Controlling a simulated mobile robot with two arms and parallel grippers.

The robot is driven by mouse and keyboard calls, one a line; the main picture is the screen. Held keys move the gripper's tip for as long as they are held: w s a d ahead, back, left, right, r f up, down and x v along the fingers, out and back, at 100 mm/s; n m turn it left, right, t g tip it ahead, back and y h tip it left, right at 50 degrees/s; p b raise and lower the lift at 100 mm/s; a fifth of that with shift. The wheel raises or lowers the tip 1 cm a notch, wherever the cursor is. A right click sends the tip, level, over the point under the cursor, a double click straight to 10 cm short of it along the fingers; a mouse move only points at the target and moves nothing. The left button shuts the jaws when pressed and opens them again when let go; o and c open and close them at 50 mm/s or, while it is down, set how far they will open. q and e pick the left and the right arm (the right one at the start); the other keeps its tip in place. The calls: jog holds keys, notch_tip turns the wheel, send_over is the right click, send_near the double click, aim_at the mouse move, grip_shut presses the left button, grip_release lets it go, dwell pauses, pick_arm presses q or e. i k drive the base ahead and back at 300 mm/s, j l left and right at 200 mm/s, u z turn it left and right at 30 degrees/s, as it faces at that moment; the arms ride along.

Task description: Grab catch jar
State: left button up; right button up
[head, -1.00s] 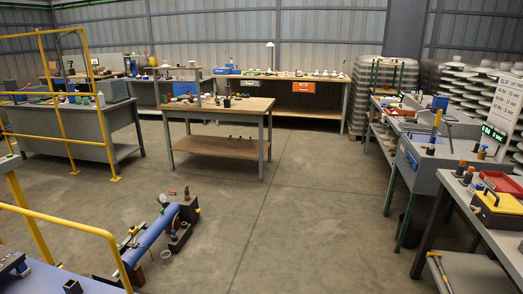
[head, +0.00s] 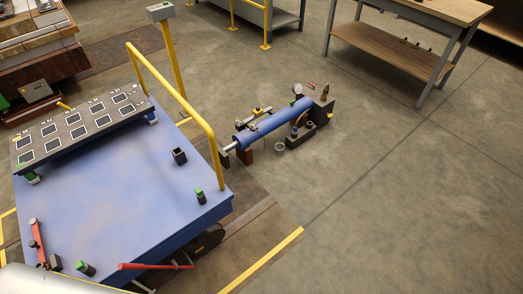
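A small pale open cup (head: 280,148), which may be the catch jar, stands on the concrete floor. It is just in front of a long blue cylinder (head: 273,124) lying on low supports. A dark block with small fittings (head: 300,136) is close to its right. The cup is too small to show whether anything is in it. Neither of my grippers is in the head view, and nothing touches the cup.
A blue platform (head: 130,205) with a yellow rail (head: 180,92) and a panel of dark squares (head: 82,128) fills the left. A wooden-topped workbench (head: 440,10) stands at the upper right. The floor (head: 400,200) to the right is clear.

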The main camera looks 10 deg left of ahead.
aim_at(279, 146)
jog(key=i+u, duration=0.1)
jog(key=u, duration=0.3)
jog(key=i+l+u, duration=0.1)
jog(key=u, duration=0.3)
jog(key=l+u, duration=0.1)
jog(key=u, duration=0.25)
jog(key=i+l+u, duration=0.2)
jog(key=l, duration=0.25)
jog(key=i+l+u, duration=0.2)
jog(key=l, duration=0.3)
jog(key=i+l+u, duration=0.2)
jog(key=l, duration=0.3)
jog(key=i+l+u, duration=0.2)
jog(key=l, duration=0.35)
jog(key=l+u, duration=0.2)
jog(key=l, duration=0.3)
